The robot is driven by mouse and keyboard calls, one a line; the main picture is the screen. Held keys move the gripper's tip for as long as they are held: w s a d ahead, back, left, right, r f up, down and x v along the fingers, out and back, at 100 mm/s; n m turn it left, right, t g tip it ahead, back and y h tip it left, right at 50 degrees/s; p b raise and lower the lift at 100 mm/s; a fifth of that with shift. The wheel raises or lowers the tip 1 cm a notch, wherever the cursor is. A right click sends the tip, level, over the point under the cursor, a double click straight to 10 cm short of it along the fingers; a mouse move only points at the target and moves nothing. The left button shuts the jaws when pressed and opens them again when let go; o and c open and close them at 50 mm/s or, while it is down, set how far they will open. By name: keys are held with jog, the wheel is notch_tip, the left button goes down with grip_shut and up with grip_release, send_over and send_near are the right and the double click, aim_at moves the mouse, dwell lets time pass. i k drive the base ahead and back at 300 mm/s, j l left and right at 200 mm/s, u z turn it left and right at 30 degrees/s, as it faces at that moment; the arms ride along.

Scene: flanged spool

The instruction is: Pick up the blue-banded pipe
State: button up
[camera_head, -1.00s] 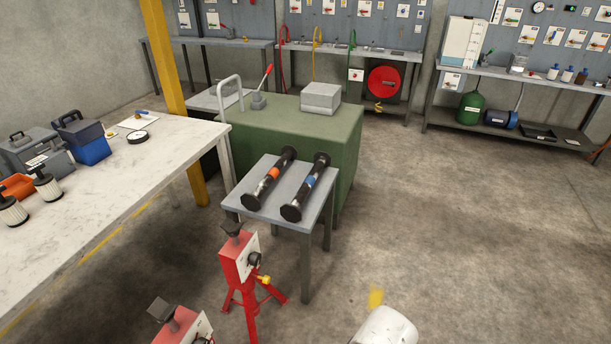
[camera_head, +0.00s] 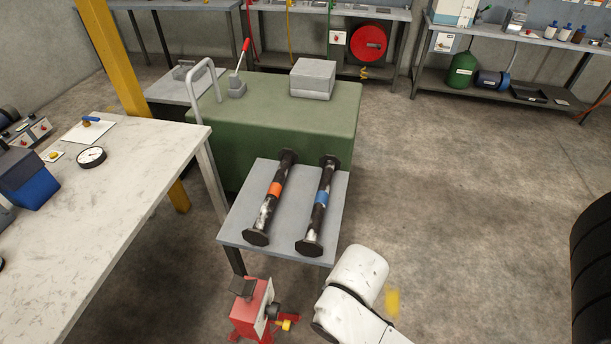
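The blue-banded pipe (camera_head: 320,205) is a dark, worn spool with a flange at each end and a blue band near its middle. It lies on the right side of a small grey table (camera_head: 236,228). An orange-banded pipe (camera_head: 269,204) of the same shape lies to its left, apart from it and roughly parallel. My white arm shows at the bottom, right of the table's front corner. My gripper is not in view. Nothing hides the blue-banded pipe.
A red stand (camera_head: 254,310) is in front of the small table. A white-topped workbench (camera_head: 120,185) stands at left, and a green cabinet (camera_head: 270,125) is right behind the table. A black tyre-like object (camera_head: 593,270) is at the right edge. The floor right of the table is clear.

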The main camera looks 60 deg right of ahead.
aim_at(308, 246)
jog(key=i+l, duration=1.15)
jog(key=l, duration=0.2)
